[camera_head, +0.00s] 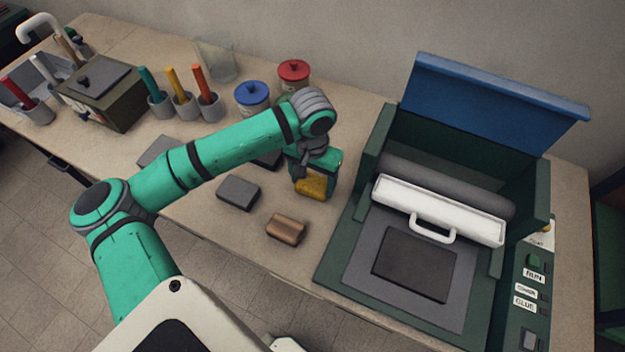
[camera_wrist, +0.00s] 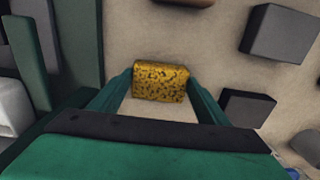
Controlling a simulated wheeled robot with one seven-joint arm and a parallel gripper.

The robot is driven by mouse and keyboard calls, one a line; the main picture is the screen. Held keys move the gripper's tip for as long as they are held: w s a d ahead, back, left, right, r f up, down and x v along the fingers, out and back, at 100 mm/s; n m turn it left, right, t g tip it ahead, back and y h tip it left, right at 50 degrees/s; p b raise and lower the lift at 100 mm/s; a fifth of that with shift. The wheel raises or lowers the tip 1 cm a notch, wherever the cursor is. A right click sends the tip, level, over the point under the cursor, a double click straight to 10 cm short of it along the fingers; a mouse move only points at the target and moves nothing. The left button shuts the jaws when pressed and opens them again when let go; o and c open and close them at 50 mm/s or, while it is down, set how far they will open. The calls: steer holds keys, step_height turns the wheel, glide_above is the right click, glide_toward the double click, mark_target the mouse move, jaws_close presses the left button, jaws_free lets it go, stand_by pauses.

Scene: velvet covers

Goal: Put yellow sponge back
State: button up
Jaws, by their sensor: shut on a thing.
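A yellow sponge (camera_head: 312,187) with dark specks is between the fingers of my gripper (camera_head: 313,180) in the head view. In the wrist view the sponge (camera_wrist: 161,82) sits between the two green fingers of my gripper (camera_wrist: 160,90), which is shut on it. The sponge is over the middle of the table (camera_head: 260,270), left of the green machine. I cannot tell whether it touches the table top.
A grey block (camera_head: 238,192) and a brown block (camera_head: 286,229) lie close by on the left. The green machine (camera_head: 340,245) with its raised blue lid (camera_head: 490,100) stands at the right. Blue-lidded (camera_head: 252,95) and red-lidded (camera_head: 293,75) jars stand behind my gripper.

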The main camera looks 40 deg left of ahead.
mark_target(314, 184)
steer(key=shift+f, duration=0.15)
steer(key=o, duration=1)
step_height(314, 184, up, 12)
steer(key=shift+r, duration=0.2)
steer(key=shift+s, duration=0.1)
